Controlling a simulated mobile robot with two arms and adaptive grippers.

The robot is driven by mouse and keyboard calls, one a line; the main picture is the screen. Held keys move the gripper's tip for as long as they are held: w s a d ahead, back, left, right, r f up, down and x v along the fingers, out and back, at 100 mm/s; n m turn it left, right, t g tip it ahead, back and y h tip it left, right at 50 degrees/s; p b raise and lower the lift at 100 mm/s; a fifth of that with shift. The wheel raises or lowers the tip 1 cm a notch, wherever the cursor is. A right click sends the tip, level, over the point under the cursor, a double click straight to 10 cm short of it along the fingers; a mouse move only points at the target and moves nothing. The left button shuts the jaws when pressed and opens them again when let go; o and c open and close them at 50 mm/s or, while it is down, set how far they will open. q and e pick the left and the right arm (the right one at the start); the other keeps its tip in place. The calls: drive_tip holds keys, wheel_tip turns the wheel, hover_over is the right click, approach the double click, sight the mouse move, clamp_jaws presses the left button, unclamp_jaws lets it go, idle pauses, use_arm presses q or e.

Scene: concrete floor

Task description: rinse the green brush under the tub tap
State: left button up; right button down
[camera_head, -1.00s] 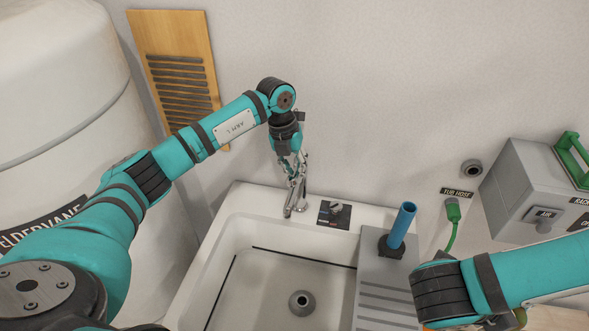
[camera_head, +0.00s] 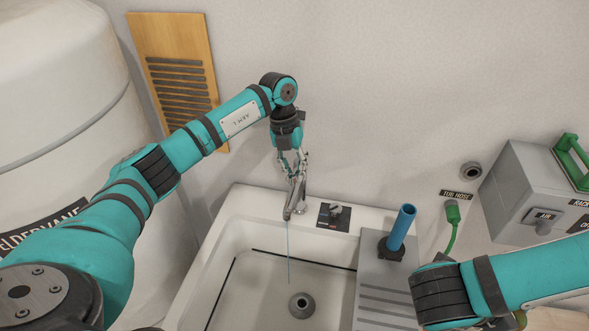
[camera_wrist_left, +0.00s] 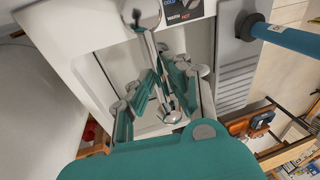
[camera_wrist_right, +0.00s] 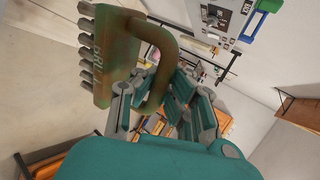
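The chrome tub tap (camera_head: 291,208) stands at the back rim of the white tub (camera_head: 215,262). A thin stream of water falls from its spout toward the drain. My left gripper (camera_head: 295,172) is at the top of the tap, and in the left wrist view its fingers (camera_wrist_left: 165,85) lie either side of the tap's slim lever, seemingly closed on it. The green brush (camera_wrist_right: 115,50), brown-stained with dark bristles, shows in the right wrist view. My right gripper (camera_wrist_right: 162,92) is shut on its looped handle. The brush is mostly out of the head view, low at the right.
A grey ribbed drainboard (camera_head: 375,292) with an upright blue cylinder (camera_head: 402,227) stands right of the basin. A black temperature panel (camera_head: 328,218) with a knob sits beside the tap. A green hose (camera_head: 452,225) and grey box (camera_head: 530,190) are farther right. The drain (camera_head: 301,305) is clear.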

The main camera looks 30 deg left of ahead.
use_arm(q)
drive_tip(key=shift+o, duration=1.4)
drive_tip(key=shift+r, duration=0.1)
drive_tip(key=v, duration=1.2)
